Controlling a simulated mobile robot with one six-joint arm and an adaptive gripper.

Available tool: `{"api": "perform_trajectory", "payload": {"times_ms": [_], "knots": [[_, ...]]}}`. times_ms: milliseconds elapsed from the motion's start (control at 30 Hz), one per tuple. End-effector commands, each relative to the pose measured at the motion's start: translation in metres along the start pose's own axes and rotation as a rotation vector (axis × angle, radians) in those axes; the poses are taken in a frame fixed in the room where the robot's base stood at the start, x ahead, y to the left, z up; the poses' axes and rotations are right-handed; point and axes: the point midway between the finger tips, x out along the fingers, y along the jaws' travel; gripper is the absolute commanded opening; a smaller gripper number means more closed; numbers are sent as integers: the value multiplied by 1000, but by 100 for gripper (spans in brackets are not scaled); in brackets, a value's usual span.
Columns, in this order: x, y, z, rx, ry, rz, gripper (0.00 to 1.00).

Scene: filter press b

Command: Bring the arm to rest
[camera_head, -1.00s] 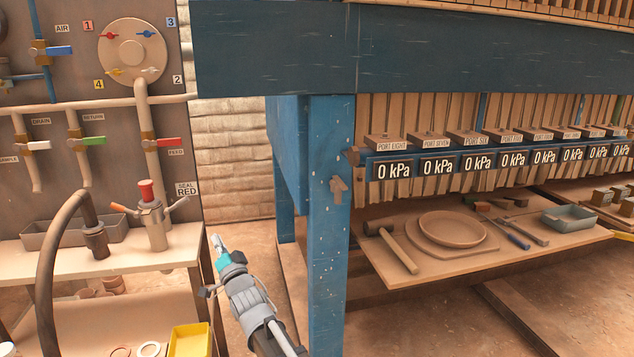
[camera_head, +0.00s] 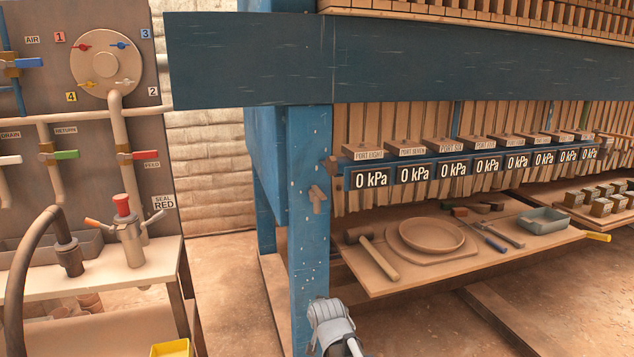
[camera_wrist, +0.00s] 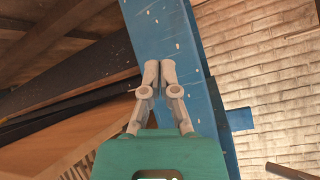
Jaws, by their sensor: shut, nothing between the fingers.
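My gripper (camera_wrist: 159,72) shows in the wrist view with its two grey fingers shut and nothing between them. Behind the fingers in that view is the blue post (camera_wrist: 175,50) of the press frame. I cannot tell whether the fingers touch it. In the head view part of my arm shows at the bottom, in front of the foot of the blue post (camera_head: 309,220); the gripper's fingers cannot be made out there.
A bench (camera_head: 120,282) with a red-topped fitting (camera_head: 130,232) and a dark hose (camera_head: 25,270) stands at left. Bare floor lies between bench and post.

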Motion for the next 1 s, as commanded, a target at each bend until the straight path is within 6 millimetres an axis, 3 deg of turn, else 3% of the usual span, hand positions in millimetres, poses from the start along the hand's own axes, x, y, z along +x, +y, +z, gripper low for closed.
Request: {"api": "perform_trajectory", "payload": {"times_ms": [100, 400, 600, 1000], "knots": [[-12, 43, 22, -29, -126, 81, 0], [-56, 130, 80, -89, -476, 213, 0], [-86, 160, 107, -108, -652, 237, 0], [-130, 189, 133, -122, -865, 235, 0]]}}
